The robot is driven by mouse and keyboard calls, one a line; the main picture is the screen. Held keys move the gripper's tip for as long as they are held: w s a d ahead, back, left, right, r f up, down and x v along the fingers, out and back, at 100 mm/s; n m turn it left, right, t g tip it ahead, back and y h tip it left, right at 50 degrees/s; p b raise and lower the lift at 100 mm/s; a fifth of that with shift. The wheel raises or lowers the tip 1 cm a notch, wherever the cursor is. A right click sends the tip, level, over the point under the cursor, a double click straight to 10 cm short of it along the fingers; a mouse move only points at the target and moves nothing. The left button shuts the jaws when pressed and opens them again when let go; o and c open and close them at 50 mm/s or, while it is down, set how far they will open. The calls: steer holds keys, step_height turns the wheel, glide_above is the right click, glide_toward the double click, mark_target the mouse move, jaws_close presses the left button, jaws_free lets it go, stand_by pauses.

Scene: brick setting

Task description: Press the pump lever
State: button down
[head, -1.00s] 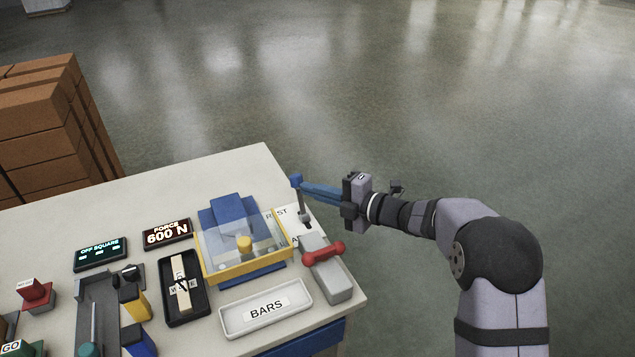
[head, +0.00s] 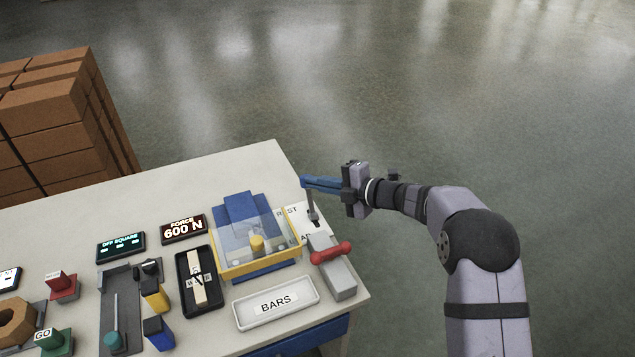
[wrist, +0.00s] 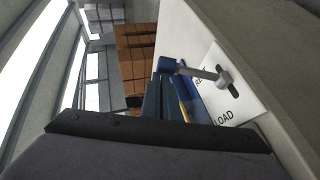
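The pump lever (head: 312,205) is a grey rod with a blue knob (head: 304,182). It stands up at the right end of the bench, leaning slightly left. In the wrist view the knob (wrist: 167,66) is just beyond my fingertips, with the rod running right to a dark slot in a white plate marked LOAD (wrist: 222,117). My gripper (head: 312,183) reaches in from the right with its blue fingers close together at the knob. The fingers also show in the wrist view (wrist: 163,88). Whether they touch the knob I cannot tell.
A grey block with a red handle (head: 331,253) stands in front of the lever. A blue press with a clear, yellow-edged guard (head: 222,240) is to the left. A BARS tray (head: 245,319), FORCE display (head: 184,229) and several knobs and buttons fill the bench. Brick stacks (head: 60,130) stand behind.

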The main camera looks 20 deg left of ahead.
steer(key=p+v, duration=0.3)
steer(key=v, duration=0.7)
steer(key=shift+r, duration=0.35)
steer(key=shift+a, duration=0.1)
